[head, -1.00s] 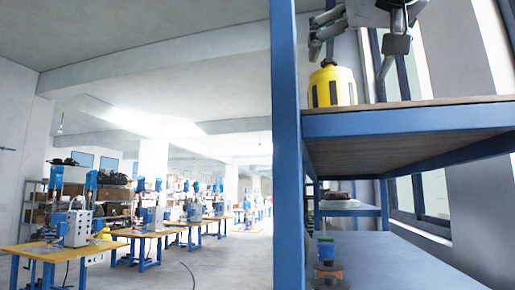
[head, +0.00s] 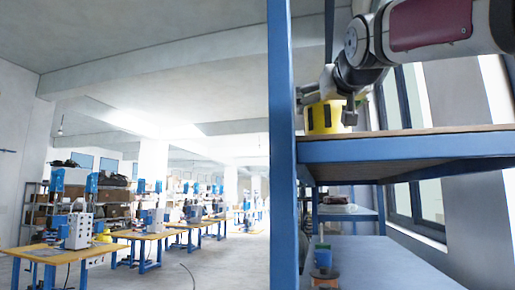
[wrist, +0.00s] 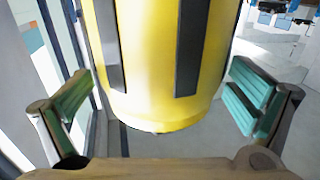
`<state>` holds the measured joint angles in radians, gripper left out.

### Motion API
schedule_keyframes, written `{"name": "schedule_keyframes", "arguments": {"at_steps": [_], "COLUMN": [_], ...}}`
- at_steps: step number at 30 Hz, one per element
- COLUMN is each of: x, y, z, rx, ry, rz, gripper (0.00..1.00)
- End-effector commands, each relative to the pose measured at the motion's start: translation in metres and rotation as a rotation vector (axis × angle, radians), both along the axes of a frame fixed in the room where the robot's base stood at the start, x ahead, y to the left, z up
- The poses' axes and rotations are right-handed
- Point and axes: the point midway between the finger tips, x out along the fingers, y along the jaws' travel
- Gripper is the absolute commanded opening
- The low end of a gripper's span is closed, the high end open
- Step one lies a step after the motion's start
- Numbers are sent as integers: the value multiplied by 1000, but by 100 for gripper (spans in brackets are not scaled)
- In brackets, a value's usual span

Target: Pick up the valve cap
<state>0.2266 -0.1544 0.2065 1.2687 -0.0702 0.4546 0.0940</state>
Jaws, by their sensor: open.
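The valve cap, taken to be the yellow rounded piece with dark vertical bars (head: 322,118), stands on the wooden upper shelf of the blue rack (head: 400,150). In the wrist view the cap (wrist: 150,65) fills the middle, with its lower rounded end showing. My gripper (head: 330,100) is at the cap, its fingers partly hiding the cap's upper part in the head view. In the wrist view the green-padded fingers (wrist: 163,100) are spread, one on each side of the cap, with gaps visible on both sides.
A blue post (head: 282,140) rises close to the left of the cap. A window (head: 405,100) is behind on the right. Small items (head: 323,265) sit on the lower shelf (head: 390,265). Work tables with machines (head: 75,253) stand far left.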

Motion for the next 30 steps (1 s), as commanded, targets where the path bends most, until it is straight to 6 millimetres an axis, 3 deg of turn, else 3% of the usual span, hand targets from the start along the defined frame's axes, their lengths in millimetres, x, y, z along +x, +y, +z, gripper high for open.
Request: {"name": "schedule_keyframes", "arguments": {"at_steps": [4, 11, 18, 30], "x": [11, 12, 12, 12], "y": [0, 0, 0, 0], "z": [-1, -1, -1, 3], "rx": [1, 0, 1, 1], "ry": [2, 1, 1, -2], "rz": [1, 1, 1, 1], "gripper": [100, 100, 50, 50]}}
